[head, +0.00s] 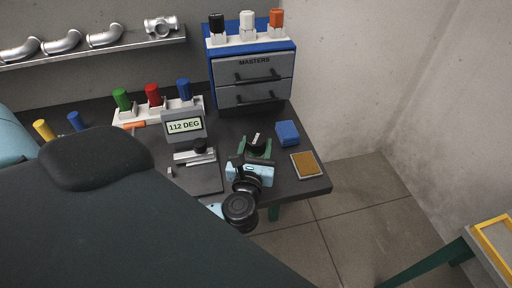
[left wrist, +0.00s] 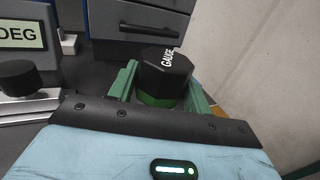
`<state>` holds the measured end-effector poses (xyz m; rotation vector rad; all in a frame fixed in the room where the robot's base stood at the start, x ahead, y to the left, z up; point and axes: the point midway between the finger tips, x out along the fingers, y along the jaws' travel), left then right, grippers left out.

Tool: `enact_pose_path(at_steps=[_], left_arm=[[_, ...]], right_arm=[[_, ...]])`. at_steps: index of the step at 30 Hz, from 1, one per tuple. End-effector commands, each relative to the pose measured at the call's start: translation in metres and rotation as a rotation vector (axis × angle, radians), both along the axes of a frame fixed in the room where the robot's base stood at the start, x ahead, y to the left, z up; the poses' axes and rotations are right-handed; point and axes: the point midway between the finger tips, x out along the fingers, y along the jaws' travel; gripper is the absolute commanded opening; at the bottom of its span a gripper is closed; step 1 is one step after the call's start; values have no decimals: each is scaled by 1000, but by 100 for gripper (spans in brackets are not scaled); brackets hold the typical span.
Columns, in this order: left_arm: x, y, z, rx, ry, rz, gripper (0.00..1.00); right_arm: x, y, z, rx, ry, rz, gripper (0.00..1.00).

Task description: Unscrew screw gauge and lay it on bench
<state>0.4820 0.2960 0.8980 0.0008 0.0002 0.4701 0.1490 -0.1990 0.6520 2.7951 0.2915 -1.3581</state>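The screw gauge (left wrist: 165,72) has a black hexagonal head marked GAUGE above a green lower part. In the head view the gauge (head: 256,140) is at the bench's middle right. My left gripper (head: 257,152), with a light blue body, is just in front of it. Its green fingers (left wrist: 158,88) stand on either side of the gauge and look apart from it. The palm hides the gauge's lower end, so its thread and seat cannot be seen. My right gripper is in neither view.
On the dark bench (head: 286,188) are a display reading 112 DEG (head: 184,126), a blue block (head: 287,133) and a brown-topped pad (head: 305,164). A MASTERS drawer cabinet (head: 253,78) stands behind. Bare bench shows at the right, near the pad and edge.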

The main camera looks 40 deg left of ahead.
Motion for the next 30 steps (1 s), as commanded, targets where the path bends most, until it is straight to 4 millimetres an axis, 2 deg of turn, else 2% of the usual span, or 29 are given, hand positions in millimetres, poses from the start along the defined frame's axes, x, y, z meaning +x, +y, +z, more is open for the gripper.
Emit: enact_pose_path(at_steps=[1, 11, 21, 26, 29, 30], left_arm=[[0, 0, 0, 0, 0, 0, 42], [0, 0, 0, 0, 0, 0, 0], [0, 0, 5, -1, -4, 1, 0], [0, 0, 22, -4, -8, 1, 0], [0, 0, 39, -4, -9, 1, 0], [-8, -3, 37, -4, -2, -1, 0]], right_arm=[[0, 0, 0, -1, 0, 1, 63], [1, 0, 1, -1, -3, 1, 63], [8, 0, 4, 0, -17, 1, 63], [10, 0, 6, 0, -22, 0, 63], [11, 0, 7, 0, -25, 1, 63], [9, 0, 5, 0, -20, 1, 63]])
